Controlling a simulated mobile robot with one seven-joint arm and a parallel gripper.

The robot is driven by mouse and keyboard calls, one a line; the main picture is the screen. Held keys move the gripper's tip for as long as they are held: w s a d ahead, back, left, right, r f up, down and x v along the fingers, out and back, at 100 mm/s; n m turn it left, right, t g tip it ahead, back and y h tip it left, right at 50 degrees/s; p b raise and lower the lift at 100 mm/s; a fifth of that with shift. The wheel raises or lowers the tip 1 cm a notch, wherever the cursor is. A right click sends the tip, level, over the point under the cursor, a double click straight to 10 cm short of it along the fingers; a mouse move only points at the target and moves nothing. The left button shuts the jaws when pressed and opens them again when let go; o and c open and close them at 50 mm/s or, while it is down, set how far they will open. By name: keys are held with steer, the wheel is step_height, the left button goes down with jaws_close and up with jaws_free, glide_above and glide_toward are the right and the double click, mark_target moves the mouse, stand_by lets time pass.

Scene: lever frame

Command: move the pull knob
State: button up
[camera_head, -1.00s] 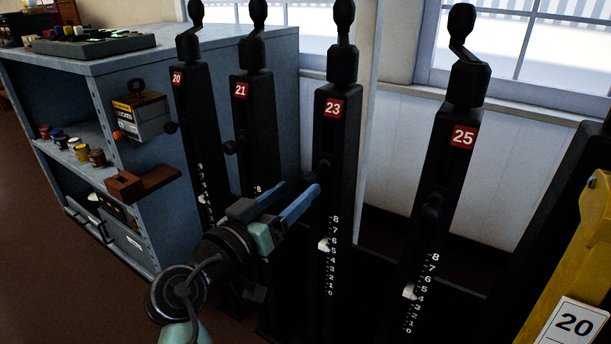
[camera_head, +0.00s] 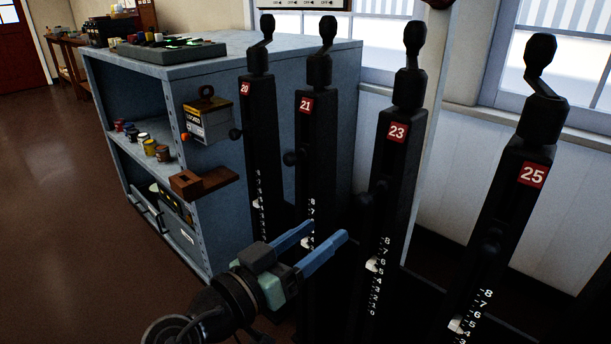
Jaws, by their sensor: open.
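Several black lever posts stand in a row, with red plates 20 (camera_head: 245,89), 21 (camera_head: 306,105), 23 (camera_head: 398,132) and 25 (camera_head: 533,174). Which one is the pull knob I cannot tell. My gripper (camera_head: 328,232) is open and empty, its blue fingers pointing up and right. In the picture it lies below the knob of post 21 and left of post 23, covering the lower part of post 21.
A blue-grey shelf cabinet (camera_head: 225,165) stands behind posts 20 and 21. A locked box (camera_head: 208,122) and a brown wooden bracket (camera_head: 205,182) stick out from its side. Small pots sit on its shelf. Open floor (camera_head: 70,180) lies at the left. Windows and a white wall are behind.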

step_height(320, 180, up, 10)
steer(key=w+n+t+y, duration=0.1)
steer(key=t+y, duration=0.2)
steer(key=y, duration=0.1)
steer(key=s+a+r+n+t+y+p, duration=0.1)
steer(key=s+a+r+n+t+y, duration=0.2)
steer(key=s+r+t, duration=0.75)
steer(key=s+r+n+t+y+p, duration=0.15)
steer(key=s+r+y, duration=0.45)
steer(key=r, duration=1.1)
step_height(320, 180, up, 36)
steer(key=w+p, duration=0.1)
steer(key=p, duration=3.5)
steer(key=shift+f, duration=0.2)
